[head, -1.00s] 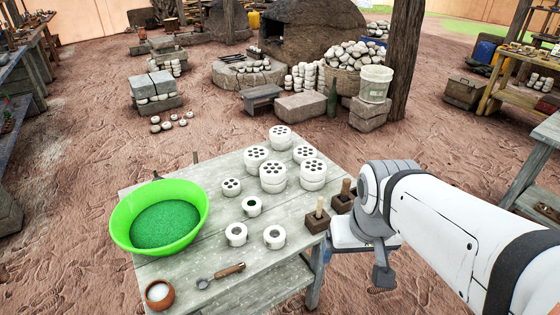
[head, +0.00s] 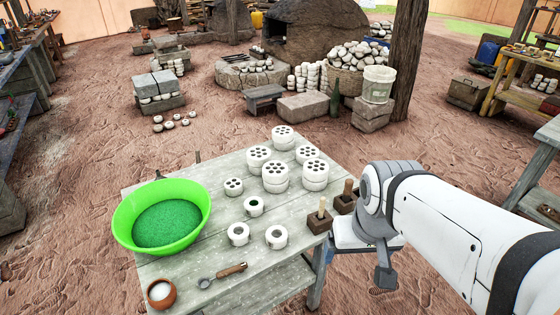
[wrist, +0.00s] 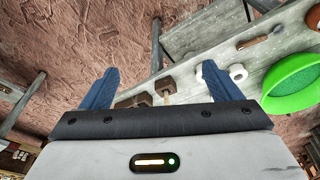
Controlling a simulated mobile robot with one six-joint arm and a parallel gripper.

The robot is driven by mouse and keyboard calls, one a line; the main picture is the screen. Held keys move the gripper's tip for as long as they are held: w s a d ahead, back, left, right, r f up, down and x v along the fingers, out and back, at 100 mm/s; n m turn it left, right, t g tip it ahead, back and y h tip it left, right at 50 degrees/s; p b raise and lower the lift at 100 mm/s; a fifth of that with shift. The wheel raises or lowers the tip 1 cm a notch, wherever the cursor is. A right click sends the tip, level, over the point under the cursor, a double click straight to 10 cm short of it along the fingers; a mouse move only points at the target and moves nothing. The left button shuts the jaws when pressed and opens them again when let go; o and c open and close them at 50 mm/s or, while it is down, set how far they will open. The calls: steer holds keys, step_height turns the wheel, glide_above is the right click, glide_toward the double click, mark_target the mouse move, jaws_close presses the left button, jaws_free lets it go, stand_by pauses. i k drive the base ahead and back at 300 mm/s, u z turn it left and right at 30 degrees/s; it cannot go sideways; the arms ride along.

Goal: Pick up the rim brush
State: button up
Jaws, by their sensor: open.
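No brush with plain bristles can be made out, so I cannot tell for certain which tool is the rim brush. Two dark square blocks with upright wooden handles stand at the table's right edge, a front one (head: 319,226) and a back one (head: 345,203). A tool with a wooden handle and a round metal head (head: 222,275) lies near the front edge. My gripper (wrist: 160,70) is open and empty, its blue fingers wide apart in the wrist view. It is right of the table in the head view, apart from the tools.
A green basin (head: 127,218) of green material and a small brown bowl (head: 161,301) stand on the left of the grey table (head: 208,213). Several white perforated discs (head: 283,133) and white rings (head: 238,243) fill its middle.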

mark_target(323, 200)
steer(key=k, duration=1.2)
steer(key=u, duration=0.3)
steer(key=i, duration=1.55)
steer(key=z, duration=0.75)
steer(key=i, duration=0.3)
steer(key=z, duration=0.3)
